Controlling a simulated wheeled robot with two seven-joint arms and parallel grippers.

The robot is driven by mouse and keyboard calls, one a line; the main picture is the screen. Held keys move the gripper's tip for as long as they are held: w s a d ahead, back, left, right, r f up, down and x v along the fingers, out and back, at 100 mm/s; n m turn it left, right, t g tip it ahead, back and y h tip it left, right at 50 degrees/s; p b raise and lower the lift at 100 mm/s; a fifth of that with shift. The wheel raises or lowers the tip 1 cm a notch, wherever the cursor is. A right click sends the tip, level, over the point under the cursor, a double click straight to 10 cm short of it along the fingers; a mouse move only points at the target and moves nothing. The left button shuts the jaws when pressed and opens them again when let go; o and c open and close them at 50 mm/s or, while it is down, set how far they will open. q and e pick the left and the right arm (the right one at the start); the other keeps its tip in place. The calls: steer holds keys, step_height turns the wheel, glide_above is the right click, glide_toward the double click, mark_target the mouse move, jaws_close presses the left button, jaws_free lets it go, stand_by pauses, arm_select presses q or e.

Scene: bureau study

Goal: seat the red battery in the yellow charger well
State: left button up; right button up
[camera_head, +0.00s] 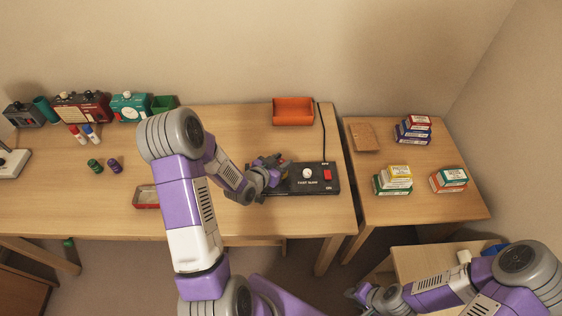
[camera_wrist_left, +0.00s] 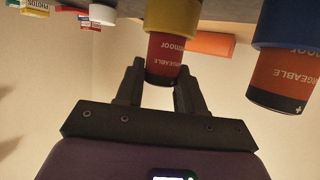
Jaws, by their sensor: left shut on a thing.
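My left gripper (camera_head: 270,170) is at the left end of the black charger (camera_head: 322,187), which has a white knob and a red switch. In the left wrist view, which looks upside down, its two fingers (camera_wrist_left: 160,92) are closed on the red battery (camera_wrist_left: 165,72). One end of the battery is inside a yellow collar (camera_wrist_left: 172,28), apparently the yellow charger well; how deep it sits I cannot tell. An orange battery (camera_wrist_left: 280,85) stands in a blue collar (camera_wrist_left: 287,22) beside it. My right gripper (camera_head: 365,292) is low at the right, away from the charger; its fingers are unclear.
An orange bin (camera_head: 293,112) stands behind the charger, with a black cable to its right. A red tray (camera_head: 146,197) and green (camera_head: 95,165) and purple (camera_head: 114,166) cylinders are left on the desk. Stacked boxes (camera_head: 397,175) stand on the side table.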

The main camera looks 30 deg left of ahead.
arm_select(q)
steer(key=shift+f+b, duration=0.5)
steer(key=shift+f, duration=0.05)
steer(key=o, duration=0.8)
steer(key=shift+s+r, duration=0.1)
steer(key=shift+s, duration=0.05)
steer(key=shift+p+v, duration=0.65)
steer(key=shift+v, duration=3.35)
steer(key=p+v, duration=0.2)
steer(key=p, duration=0.5)
steer(key=shift+s+r, duration=0.2)
steer(key=shift+s, duration=0.15)
